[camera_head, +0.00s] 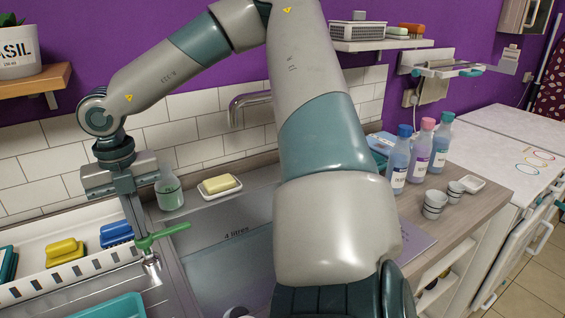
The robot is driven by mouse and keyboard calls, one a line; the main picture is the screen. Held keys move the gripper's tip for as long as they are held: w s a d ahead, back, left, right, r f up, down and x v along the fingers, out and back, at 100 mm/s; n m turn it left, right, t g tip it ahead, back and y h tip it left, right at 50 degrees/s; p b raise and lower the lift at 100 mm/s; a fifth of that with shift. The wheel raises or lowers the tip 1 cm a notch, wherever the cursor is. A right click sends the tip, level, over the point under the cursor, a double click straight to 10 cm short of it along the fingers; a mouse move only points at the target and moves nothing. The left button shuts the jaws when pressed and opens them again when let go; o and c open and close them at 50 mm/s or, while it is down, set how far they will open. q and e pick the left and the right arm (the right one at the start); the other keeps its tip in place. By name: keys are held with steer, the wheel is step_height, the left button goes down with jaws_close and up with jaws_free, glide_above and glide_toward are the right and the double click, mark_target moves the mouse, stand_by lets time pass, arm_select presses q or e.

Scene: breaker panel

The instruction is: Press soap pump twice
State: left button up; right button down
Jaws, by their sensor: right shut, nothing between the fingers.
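The soap pump (170,233) has a green head with a spout pointing right, on a short metal stem at the left edge of the sink. My right arm reaches across the view, and its gripper (138,230) points down over the pump. The gripper is shut and empty, with its fingertips at the left end of the green head. They seem to touch it, but I cannot tell how firmly. My left gripper is not in view.
A clear bottle with green liquid (169,192) stands close behind the gripper. A soap dish with a yellow bar (220,185) is behind the sink (215,258). A white rack (85,272) with sponges is at left. Bottles (398,163) and cups (434,205) stand at right.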

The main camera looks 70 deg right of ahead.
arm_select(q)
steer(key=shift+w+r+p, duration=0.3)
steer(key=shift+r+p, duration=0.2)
arm_select(e)
steer(key=shift+r, duration=1.45)
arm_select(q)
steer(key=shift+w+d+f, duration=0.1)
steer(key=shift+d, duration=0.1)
